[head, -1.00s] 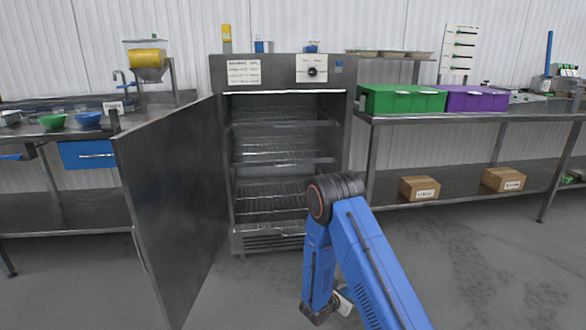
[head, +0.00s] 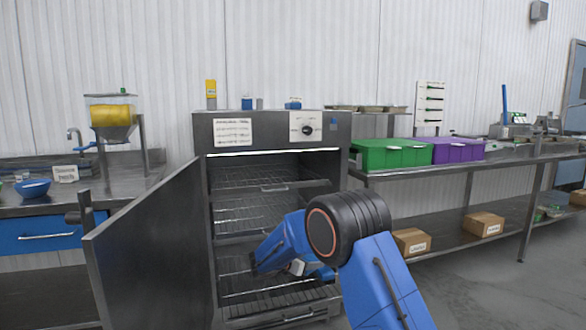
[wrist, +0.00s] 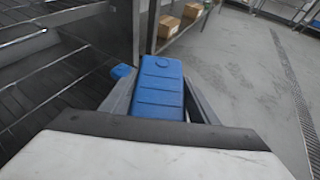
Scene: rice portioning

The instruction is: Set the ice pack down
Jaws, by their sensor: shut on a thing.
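The blue ice pack (wrist: 160,88) is a ribbed block with rounded corners, between the fingers of my gripper (wrist: 160,104) in the wrist view. My gripper is shut on it. In the head view my forearm reaches down to the front of the open steel cabinet (head: 270,132), at the level of its lower wire shelf (head: 245,284). The fingers there are mostly hidden by my arm. In the wrist view the wire racks (wrist: 50,75) lie left of the ice pack, which appears apart from them.
The cabinet door (head: 150,255) stands open to the left. A bench on the right holds a green bin (head: 385,155) and a purple bin (head: 458,150), with cardboard boxes (head: 483,224) on its lower shelf. The floor (wrist: 255,90) on the right is clear.

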